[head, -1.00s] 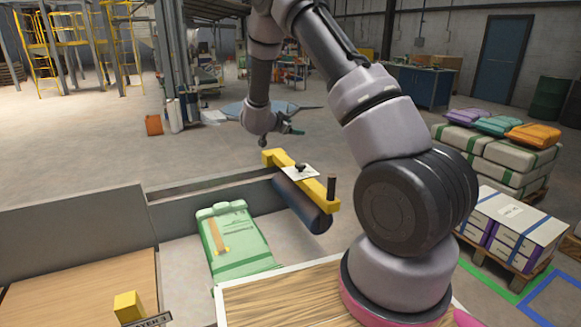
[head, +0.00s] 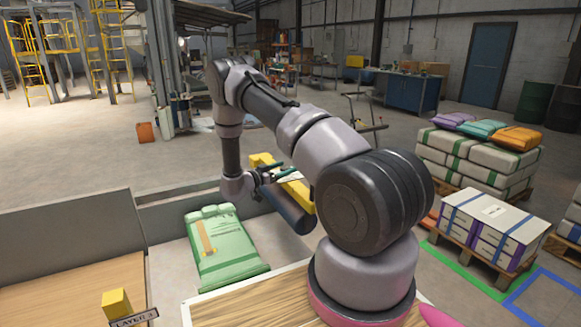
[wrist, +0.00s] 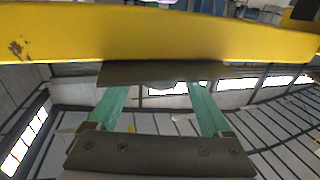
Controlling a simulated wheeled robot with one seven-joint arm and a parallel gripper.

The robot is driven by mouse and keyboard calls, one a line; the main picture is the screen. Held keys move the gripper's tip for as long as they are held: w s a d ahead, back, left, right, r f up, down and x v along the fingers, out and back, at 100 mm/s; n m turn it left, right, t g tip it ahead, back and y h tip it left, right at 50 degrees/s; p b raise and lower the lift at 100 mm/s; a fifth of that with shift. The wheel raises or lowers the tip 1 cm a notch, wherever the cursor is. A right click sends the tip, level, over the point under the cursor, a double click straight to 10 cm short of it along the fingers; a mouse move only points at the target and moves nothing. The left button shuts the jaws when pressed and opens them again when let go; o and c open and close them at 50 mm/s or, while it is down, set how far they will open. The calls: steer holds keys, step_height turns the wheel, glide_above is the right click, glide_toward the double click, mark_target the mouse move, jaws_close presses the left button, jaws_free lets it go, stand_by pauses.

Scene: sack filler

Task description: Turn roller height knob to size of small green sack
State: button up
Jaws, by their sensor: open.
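The small green sack (head: 222,250) lies flat on the conveyor bed in the head view. The dark roller (head: 291,212) hangs under a yellow beam (head: 299,190), at the sack's right. My gripper (head: 278,169) is open and empty by the beam's upper side, near the pale plate that carries the knob. The knob itself is hidden in the head view. In the wrist view my green fingers (wrist: 155,90) are spread, with a dark flat plate (wrist: 120,72) across their tips. The yellow beam also fills the top of the wrist view. I cannot tell whether the fingers touch anything.
Grey side walls (head: 70,245) border the bed. A yellow block (head: 116,303) and a "LAYER 3" sign (head: 134,319) stand at the front left. Pallets of boxes (head: 490,225) and sacks (head: 470,160) stand at the right. Open floor lies behind the beam.

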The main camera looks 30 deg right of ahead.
steer(key=shift+x, duration=2)
jaws_close()
steer(key=shift+n+t, duration=0.3)
steer(key=shift+t, duration=0.2)
steer(key=n+t+y, duration=0.1)
steer(key=t, duration=0.1)
steer(key=n+t+y, duration=0.1)
steer(key=w+n+t+y, duration=0.1)
steer(key=n+t, duration=0.1)
steer(key=shift+a+t+y, duration=0.3)
steer(key=shift+w+a+n+t+y, duration=0.1)
steer(key=shift+a+n+t+y, duration=0.05)
steer(key=shift+n+t+y, duration=0.6)
steer(key=shift+w+a+n+t+y, duration=0.15)
steer(key=shift+n+t+y, duration=0.5)
steer(key=shift+y, duration=0.35)
steer(key=shift+w+a+n+t+y, duration=0.1)
steer(key=shift+n+t+y, duration=0.5)
steer(key=shift+n+y, duration=0.25)
